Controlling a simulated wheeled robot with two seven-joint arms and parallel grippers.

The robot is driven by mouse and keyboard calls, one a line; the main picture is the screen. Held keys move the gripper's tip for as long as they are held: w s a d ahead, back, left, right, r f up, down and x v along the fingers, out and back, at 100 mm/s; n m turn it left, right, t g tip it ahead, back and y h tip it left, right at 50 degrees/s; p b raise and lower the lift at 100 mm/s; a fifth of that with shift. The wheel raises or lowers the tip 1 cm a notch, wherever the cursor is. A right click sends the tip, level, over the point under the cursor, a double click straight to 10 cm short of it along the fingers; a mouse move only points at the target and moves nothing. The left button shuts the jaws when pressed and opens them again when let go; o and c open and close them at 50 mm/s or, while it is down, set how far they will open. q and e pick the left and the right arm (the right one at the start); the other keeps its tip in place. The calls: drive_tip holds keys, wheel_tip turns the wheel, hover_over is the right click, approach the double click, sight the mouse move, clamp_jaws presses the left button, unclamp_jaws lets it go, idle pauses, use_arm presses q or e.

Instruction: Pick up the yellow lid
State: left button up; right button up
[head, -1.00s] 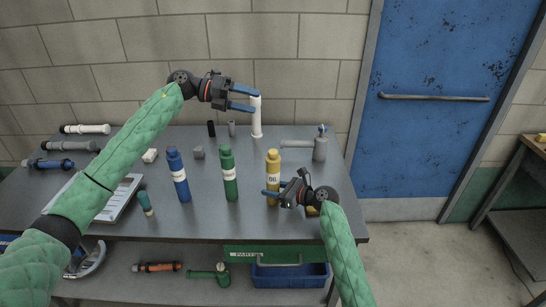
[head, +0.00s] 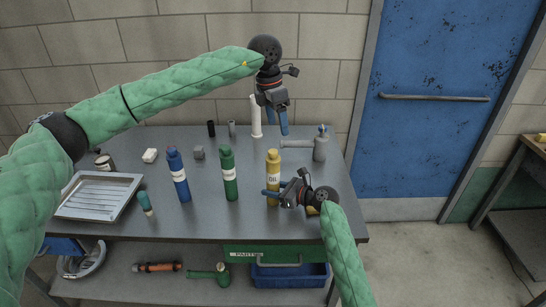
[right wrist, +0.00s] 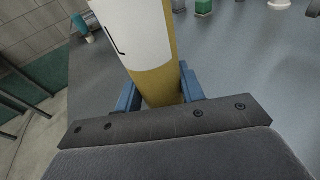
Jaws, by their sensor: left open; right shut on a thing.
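The yellow bottle (head: 272,194) stands upright on the grey table with a white "OIL" label. Its yellow lid (head: 273,154) is on top. My right gripper (head: 270,193) is shut on the bottle's lower body. In the right wrist view the bottle (right wrist: 160,84) sits between the blue fingers (right wrist: 160,95), and its lid is out of view. My left gripper (head: 277,128) is open and empty, fingers pointing down. In the head view it appears just above the lid, apart from it; its exact distance in depth is unclear.
A green bottle (head: 230,178) and a blue bottle (head: 179,177) stand to the left. A white cylinder (head: 255,117) stands behind, near the left gripper. A grey vise-like tool (head: 319,148) is at the back right. A metal tray (head: 98,207) lies at the left.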

use_arm(q)
drive_tip(key=shift+a+y, duration=0.65)
drive_tip(key=shift+y, duration=0.25)
hover_over(273, 151)
drive_tip(key=shift+t, duration=0.3)
drive_tip(key=f, duration=0.6)
drive_tip(key=shift+s+f, duration=0.25)
drive_tip(key=shift+s, duration=0.15)
drive_tip(key=shift+w+f, duration=0.2)
drive_tip(key=shift+f, duration=1.15)
drive_tip(key=shift+w+f, duration=0.2)
drive_tip(key=shift+f, duration=1.1)
drive_tip(key=shift+c, duration=0.2)
drive_tip(key=c, duration=1.2)
